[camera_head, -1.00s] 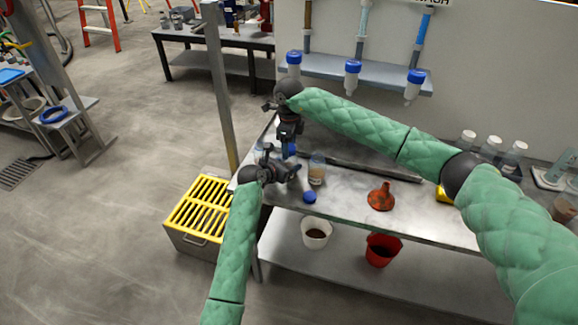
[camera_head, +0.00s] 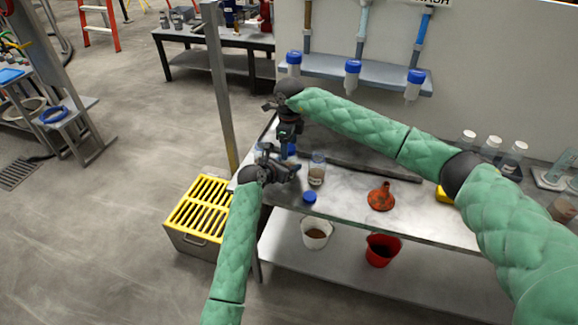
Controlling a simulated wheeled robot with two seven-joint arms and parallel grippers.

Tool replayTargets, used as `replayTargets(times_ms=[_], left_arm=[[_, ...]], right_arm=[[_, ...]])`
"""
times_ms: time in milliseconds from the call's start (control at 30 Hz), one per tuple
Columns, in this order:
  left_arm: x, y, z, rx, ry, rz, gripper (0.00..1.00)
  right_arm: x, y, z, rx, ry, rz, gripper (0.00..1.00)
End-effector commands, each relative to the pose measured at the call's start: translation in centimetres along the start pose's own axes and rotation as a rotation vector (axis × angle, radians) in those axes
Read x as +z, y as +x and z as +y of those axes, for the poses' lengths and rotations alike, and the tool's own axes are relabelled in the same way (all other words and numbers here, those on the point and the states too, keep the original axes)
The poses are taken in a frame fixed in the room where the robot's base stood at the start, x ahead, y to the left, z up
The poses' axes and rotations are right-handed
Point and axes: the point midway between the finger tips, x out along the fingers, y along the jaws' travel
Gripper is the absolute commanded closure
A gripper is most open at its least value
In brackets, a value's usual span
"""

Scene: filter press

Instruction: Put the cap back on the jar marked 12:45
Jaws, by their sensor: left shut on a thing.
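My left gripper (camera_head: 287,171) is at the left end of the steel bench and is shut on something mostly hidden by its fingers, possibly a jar. My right gripper (camera_head: 288,138) points down just behind and above it. A blue part (camera_head: 291,150) shows between the two grippers; I cannot tell whether the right fingers touch it. An uncapped clear jar (camera_head: 317,170) with brown contents stands right of the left gripper. A loose blue cap (camera_head: 309,197) lies on the bench in front of that jar. No time mark is readable.
An orange funnel (camera_head: 381,197) stands on the bench to the right, and a dark bar (camera_head: 372,168) lies behind. Several bottles (camera_head: 491,147) stand at the far right. A white bucket (camera_head: 316,234) and a red bucket (camera_head: 382,250) are on the lower shelf.

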Motion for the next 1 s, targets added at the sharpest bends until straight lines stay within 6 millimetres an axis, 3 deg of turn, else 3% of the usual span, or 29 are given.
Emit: replayTargets(times_ms=[367, 800, 1000], left_arm=[[0.0, 0.0, 0.0, 0.000, 0.000, 0.000, 1.00], [0.0, 0.0, 0.0, 0.000, 0.000, 0.000, 1.00], [0.0, 0.0, 0.0, 0.000, 0.000, 0.000, 1.00]], right_arm=[[0.0, -1.0, 0.0, -0.001, -0.001, 0.000, 0.32], [0.0, -8.8, -0.1, -0.002, -0.001, 0.000, 0.32], [0.0, -11.1, -0.1, 0.000, 0.000, 0.000, 0.32]])
